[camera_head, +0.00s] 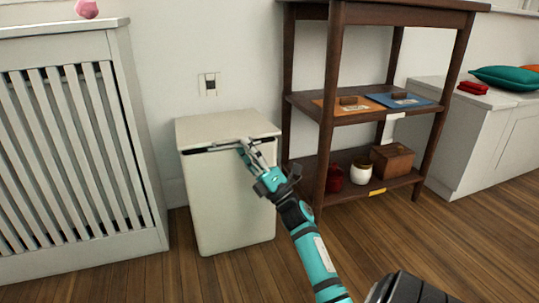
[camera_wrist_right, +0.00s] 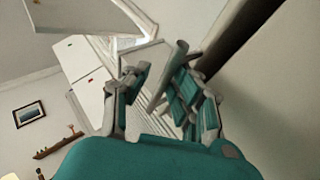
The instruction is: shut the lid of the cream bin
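The cream bin (camera_head: 232,205) stands on the wood floor against the wall in the head view. Its lid (camera_head: 225,128) is nearly down, with a narrow dark gap along the front edge. My right gripper (camera_head: 240,149) is at the front of the bin, its fingers by the lid's front edge and the gap. Whether they touch the lid cannot be told. In the right wrist view the fingers (camera_wrist_right: 160,95) stand apart, with no object clearly held between them. My left gripper is not in view.
A dark wooden shelf (camera_head: 335,95) stands close to the bin's right, holding frames, a white jar (camera_head: 361,172) and a wooden box (camera_head: 392,160). A slatted radiator cover (camera_head: 60,28) is on the left. The floor in front is clear. A light switch (camera_head: 210,84) is above the bin.

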